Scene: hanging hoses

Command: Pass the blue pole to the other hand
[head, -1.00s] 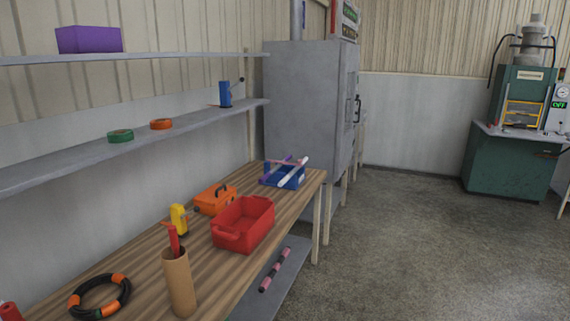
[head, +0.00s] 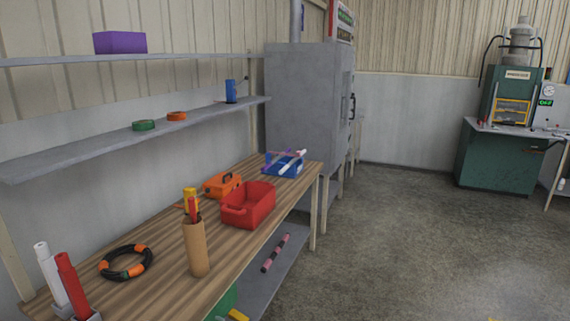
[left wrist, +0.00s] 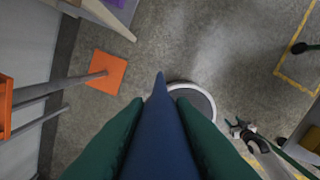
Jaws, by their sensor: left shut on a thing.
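In the left wrist view my left gripper (left wrist: 157,104) has its green fingers shut on the blue pole (left wrist: 155,145). The dark blue pole runs from the bottom edge up between the fingers, and its narrow tip shows just beyond them. The pole's other end is out of the picture. The head view shows neither gripper nor the pole.
A wooden bench in the head view holds a red bin (head: 248,206), an orange toolbox (head: 222,184), a cardboard tube (head: 196,248), a black and orange hose ring (head: 126,262) and a blue crate (head: 284,170).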

